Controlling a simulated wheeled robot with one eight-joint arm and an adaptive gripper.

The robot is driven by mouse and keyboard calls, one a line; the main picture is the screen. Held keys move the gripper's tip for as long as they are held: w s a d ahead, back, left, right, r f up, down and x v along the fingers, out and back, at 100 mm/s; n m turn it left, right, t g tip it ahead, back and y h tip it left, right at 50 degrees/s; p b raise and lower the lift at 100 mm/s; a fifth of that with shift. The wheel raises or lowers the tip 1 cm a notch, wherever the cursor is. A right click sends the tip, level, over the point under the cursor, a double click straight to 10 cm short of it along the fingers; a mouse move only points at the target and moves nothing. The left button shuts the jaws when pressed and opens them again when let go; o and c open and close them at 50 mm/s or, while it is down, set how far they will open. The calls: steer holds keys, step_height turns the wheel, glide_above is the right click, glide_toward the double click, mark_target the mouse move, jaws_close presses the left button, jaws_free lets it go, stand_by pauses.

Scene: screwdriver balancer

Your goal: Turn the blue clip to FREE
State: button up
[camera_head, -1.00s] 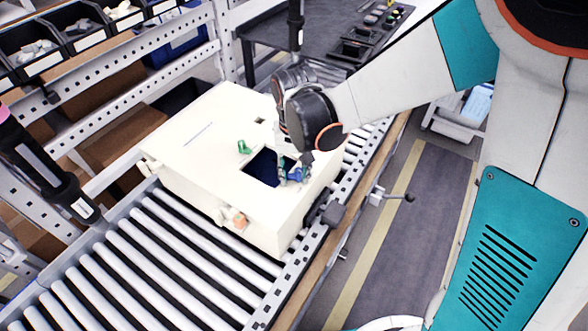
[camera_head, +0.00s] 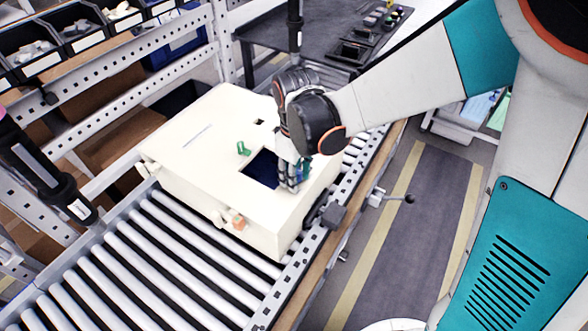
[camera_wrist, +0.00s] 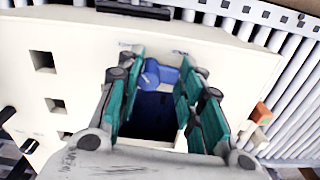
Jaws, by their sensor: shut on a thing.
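The blue clip (camera_wrist: 158,73) sits at the edge of the dark square opening in the cream box (camera_wrist: 75,30). In the wrist view its round end is at the left and its arm points right. My gripper (camera_wrist: 164,62) has its teal-padded fingers on either side of the clip and is shut on it. In the head view my gripper (camera_head: 291,180) is down at the right edge of the opening, and its fingers hide most of the clip. Small labels lie just beyond the clip, too small to read surely.
The box stands on a roller conveyor (camera_head: 150,255). A green clip (camera_head: 243,148) stands on its top, left of the opening. An orange piece (camera_head: 237,222) sits on its near side. A dark clamp (camera_head: 332,214) is beside the box at the right. Metal shelving stands left.

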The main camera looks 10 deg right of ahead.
steer(key=shift+n, duration=0.6)
steer(key=o, duration=1.1)
steer(key=shift+m, duration=0.3)
